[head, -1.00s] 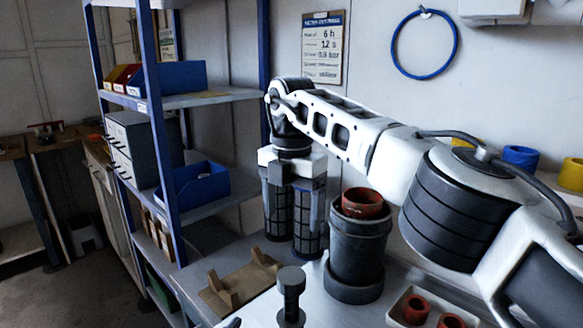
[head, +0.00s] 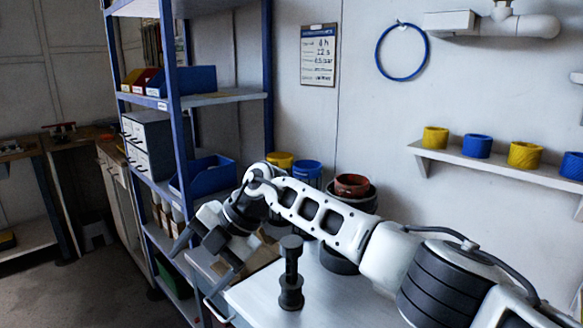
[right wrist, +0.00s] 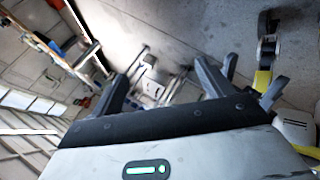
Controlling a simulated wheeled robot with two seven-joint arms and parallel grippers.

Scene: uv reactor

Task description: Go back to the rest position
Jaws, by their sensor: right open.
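My right arm reaches in from the right across the bench in the head view. Its gripper (head: 197,272) hangs tilted down beyond the left end of the bench, in front of the blue-framed shelving. Its two dark fingers are spread apart with nothing between them. The right wrist view also shows the open, empty fingers (right wrist: 165,75), with floor and distant room parts beyond. Yellow-topped (head: 279,160) and blue-topped (head: 308,169) cylinders stand behind the arm, apart from the gripper and partly hidden by it. My left gripper is not in view.
A dark spool-shaped post (head: 291,275) stands on the bench (head: 335,300), close to the arm. A dark pot with a reddish ring (head: 352,184) is behind the arm. Shelving (head: 172,110) with blue bins rises at left. A wall shelf (head: 480,160) holds yellow and blue rings.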

